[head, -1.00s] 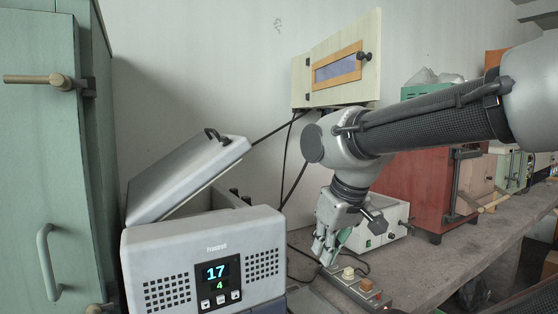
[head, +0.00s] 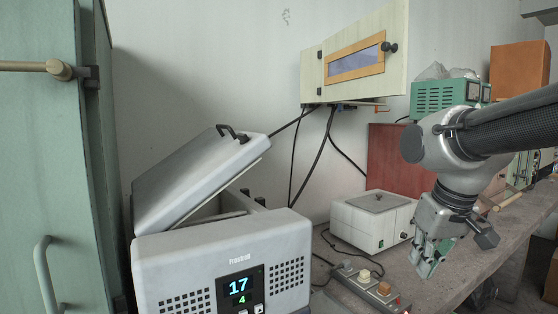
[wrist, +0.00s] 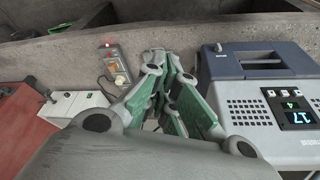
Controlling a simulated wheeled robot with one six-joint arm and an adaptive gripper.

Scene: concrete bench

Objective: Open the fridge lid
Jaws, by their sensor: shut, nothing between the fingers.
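The fridge (head: 222,262) is a light grey box with a display reading 17 and 4, at the lower left of the head view. Its lid (head: 195,180) stands tilted open, raised at the right and low at the left, with a dark handle (head: 233,133) on top. The fridge body also shows in the wrist view (wrist: 250,110), at the right. My gripper (head: 428,268) is at the right of the head view, well apart from the fridge, pointing down over the bench. Its green-padded fingers are shut and empty; they also show in the wrist view (wrist: 168,75).
A power strip (head: 366,290) with plugs lies on the bench (head: 480,245) between fridge and gripper. A white box (head: 372,222) stands behind it. A wooden cabinet (head: 354,55) hangs on the wall with cables below. A tall green cabinet (head: 50,170) stands at the far left.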

